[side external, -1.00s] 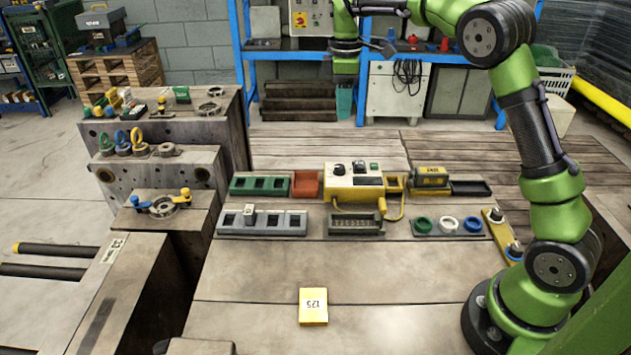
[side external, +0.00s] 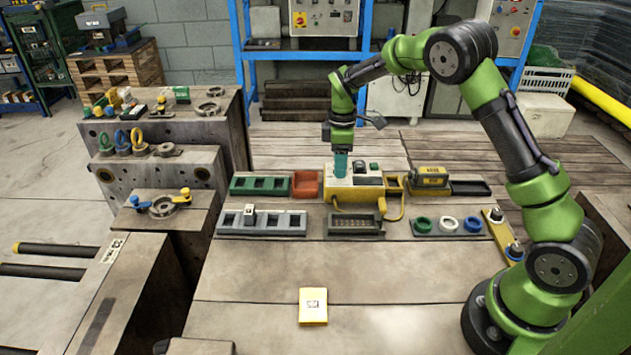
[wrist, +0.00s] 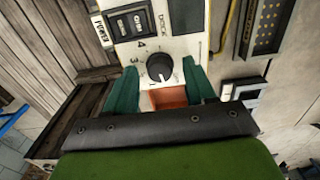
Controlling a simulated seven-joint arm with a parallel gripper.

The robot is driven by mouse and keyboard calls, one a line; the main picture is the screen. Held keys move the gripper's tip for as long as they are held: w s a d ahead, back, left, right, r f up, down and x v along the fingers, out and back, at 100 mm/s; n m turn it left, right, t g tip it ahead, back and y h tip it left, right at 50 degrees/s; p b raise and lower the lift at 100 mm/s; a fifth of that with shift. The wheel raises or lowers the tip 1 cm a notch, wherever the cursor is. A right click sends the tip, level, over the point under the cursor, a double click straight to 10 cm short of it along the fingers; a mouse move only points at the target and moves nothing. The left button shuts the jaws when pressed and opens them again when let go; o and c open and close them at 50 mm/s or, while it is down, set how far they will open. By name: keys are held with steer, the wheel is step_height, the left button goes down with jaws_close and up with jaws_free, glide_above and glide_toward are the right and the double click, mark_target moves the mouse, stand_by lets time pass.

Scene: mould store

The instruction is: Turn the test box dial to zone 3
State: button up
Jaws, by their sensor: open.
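The test box (side external: 366,192) is white over a yellow base and stands at the back middle of the table. Its dial (wrist: 160,67) is a round black knob, seen from above in the wrist view. A pale pointer mark on the knob seems to point toward the lower edge of the picture, near a partly hidden figure. The figures 3 and 4 show at the knob's left and upper left. My gripper (side external: 340,164) points down over the dial. Its teal fingers are open on both sides of the knob, with a gap on each side. They hide the dial in the side view.
A red bin (side external: 306,184) stands close left of the box, with a green tray (side external: 260,186) beyond it. A yellow cable loops at the box's front right. A grey slotted block (side external: 356,223) lies in front. A yellow card (side external: 313,307) lies on the clear front table.

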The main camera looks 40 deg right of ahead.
steer(key=shift+c, duration=0.5)
jaws_close()
steer(key=shift+m, duration=0.3)
steer(key=m, duration=1.1)
steer(key=shift+m, duration=0.3)
steer(key=m, duration=0.6)
steer(key=shift+r, duration=0.1)
steer(key=m, duration=0.5)
steer(key=shift+m, duration=0.3)
